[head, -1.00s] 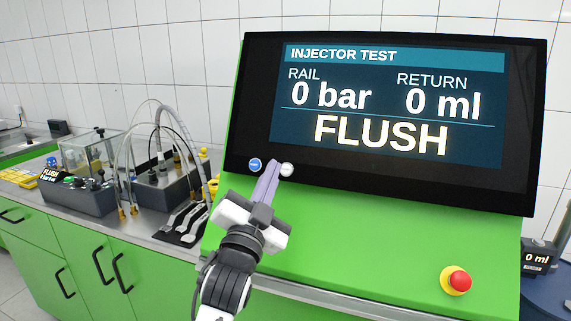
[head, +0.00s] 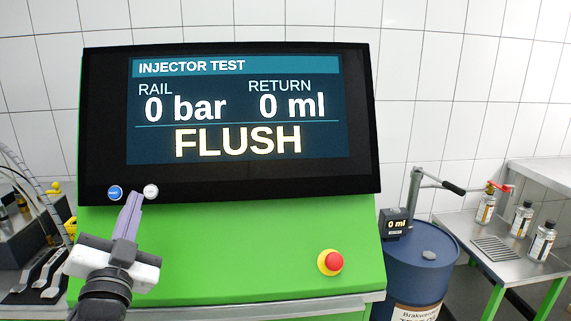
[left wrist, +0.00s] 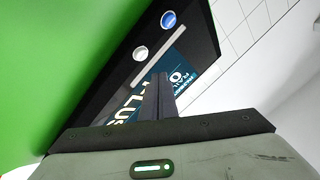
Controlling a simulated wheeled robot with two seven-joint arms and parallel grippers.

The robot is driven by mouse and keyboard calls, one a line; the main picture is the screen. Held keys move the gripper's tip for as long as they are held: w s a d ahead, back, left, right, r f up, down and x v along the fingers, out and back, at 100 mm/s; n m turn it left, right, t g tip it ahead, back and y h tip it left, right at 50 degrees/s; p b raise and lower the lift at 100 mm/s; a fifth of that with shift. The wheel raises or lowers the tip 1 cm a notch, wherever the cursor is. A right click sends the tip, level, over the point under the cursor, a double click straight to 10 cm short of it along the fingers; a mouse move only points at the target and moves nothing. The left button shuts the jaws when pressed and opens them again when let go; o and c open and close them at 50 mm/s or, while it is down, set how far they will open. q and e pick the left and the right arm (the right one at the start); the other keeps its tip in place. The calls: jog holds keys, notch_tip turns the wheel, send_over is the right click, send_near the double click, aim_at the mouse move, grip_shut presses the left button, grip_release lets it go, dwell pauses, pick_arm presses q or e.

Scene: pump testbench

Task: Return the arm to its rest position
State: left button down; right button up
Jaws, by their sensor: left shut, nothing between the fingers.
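My left gripper (head: 131,203) is shut and empty. Its fingertips are in front of the lower left of the test bench's black screen panel (head: 250,187), near a white button (head: 150,191) and a blue button (head: 115,192). The left wrist view shows the shut fingers (left wrist: 163,82) with the white button (left wrist: 140,54) and blue button (left wrist: 169,19) beyond them. I cannot tell whether the fingertips touch the panel. The screen (head: 236,110) reads INJECTOR TEST, 0 bar, 0 ml and FLUSH. My right gripper is not in view.
The green bench front (head: 230,245) carries a red stop button (head: 332,262). A blue drum (head: 425,265) with a hand pump stands to the right. A metal table (head: 490,235) with several bottles is farther right. Metal tools (head: 45,268) lie at the left.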

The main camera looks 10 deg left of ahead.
pick_arm(q)
jog(key=s+d+f+n+g+h, duration=0.1)
jog(key=s+d+f+g+h, duration=0.2)
jog(key=f, duration=0.5)
jog(key=s+d+f+g, duration=0.1)
jog(key=s+f+g, duration=0.25)
jog(key=f, duration=0.45)
jog(key=s+d+f+n+g+h, duration=0.1)
jog(key=s+d+f+g+h, duration=0.15)
jog(key=s+f, duration=0.45)
jog(key=s+d+f+g+h, duration=0.1)
jog(key=s+d+f+g, duration=0.25)
jog(key=s+f, duration=0.35)
jog(key=s+d+f+g, duration=0.3)
jog(key=s+f+g, duration=0.2)
jog(key=s, duration=0.5)
jog(key=w+d+f+t+h, duration=0.1)
jog(key=w+d+f+t, duration=0.1)
jog(key=f, duration=0.4)
jog(key=w+d+f+t+h, duration=0.1)
jog(key=w+d+f+t, duration=0.1)
jog(key=f, duration=0.4)
jog(key=shift+w+d+t, duration=0.3)
jog(key=shift+d+t, duration=0.05)
jog(key=shift+t, duration=0.4)
